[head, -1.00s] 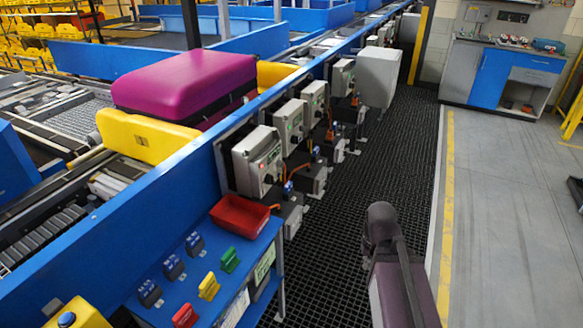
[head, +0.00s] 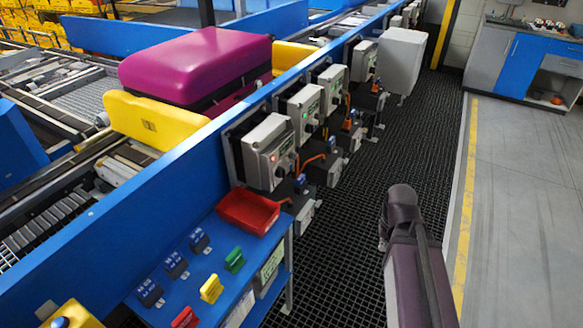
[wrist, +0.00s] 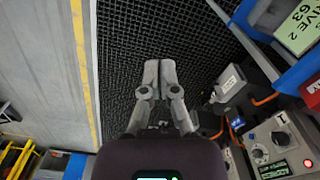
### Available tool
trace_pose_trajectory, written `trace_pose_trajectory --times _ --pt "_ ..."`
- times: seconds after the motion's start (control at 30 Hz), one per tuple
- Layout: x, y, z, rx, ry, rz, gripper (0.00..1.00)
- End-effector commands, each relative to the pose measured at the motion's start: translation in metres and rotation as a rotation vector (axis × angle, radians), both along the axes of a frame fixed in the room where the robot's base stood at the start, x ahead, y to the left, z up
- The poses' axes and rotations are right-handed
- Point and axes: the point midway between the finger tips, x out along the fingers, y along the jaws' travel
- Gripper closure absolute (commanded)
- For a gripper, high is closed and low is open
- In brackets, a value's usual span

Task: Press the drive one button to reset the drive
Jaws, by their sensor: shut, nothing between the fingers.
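Several grey drive boxes line the blue side of the conveyor. The nearest drive box (head: 267,152) has a red light and a dark knob on its face; a box behind it (head: 303,112) shows a green light. In the wrist view a grey drive box (wrist: 268,150) with knobs and a red-lit spot is at the lower right. My gripper (wrist: 160,66) is shut and empty, over the black grating, left of that box and apart from it. In the head view my arm shows right of the boxes; the fingers cannot be made out.
A blue shelf (head: 165,308) with a red bin (head: 248,211) and coloured tags stands in front of the nearest box. A magenta suitcase (head: 195,65) lies on the conveyor. A pale cabinet (head: 401,60) juts out farther along. The grated aisle (head: 345,225) is clear.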

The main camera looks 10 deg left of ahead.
Motion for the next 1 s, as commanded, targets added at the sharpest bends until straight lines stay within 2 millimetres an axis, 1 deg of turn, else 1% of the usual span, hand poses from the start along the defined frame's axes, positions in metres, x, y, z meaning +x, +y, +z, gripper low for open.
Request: trace_pose_trajectory --times 0.17,0.27,0.37,0.47,0.57,0.67,0.8,1.0 --pt "0.001 0.0 -0.001 0.001 -0.002 0.0 1.0" --pt "0.005 0.003 -0.004 0.008 -0.012 0.001 1.0" --pt "0.016 0.008 -0.011 0.025 -0.036 0.001 1.0" --pt "0.033 0.018 -0.022 0.054 -0.078 0.0 1.0" --pt "0.057 0.031 -0.036 0.096 -0.137 -0.002 1.0" --pt "0.086 0.047 -0.051 0.15 -0.211 -0.009 1.0" --pt "0.131 0.074 -0.07 0.239 -0.325 -0.028 1.0" --pt "0.191 0.113 -0.089 0.374 -0.483 -0.074 1.0"
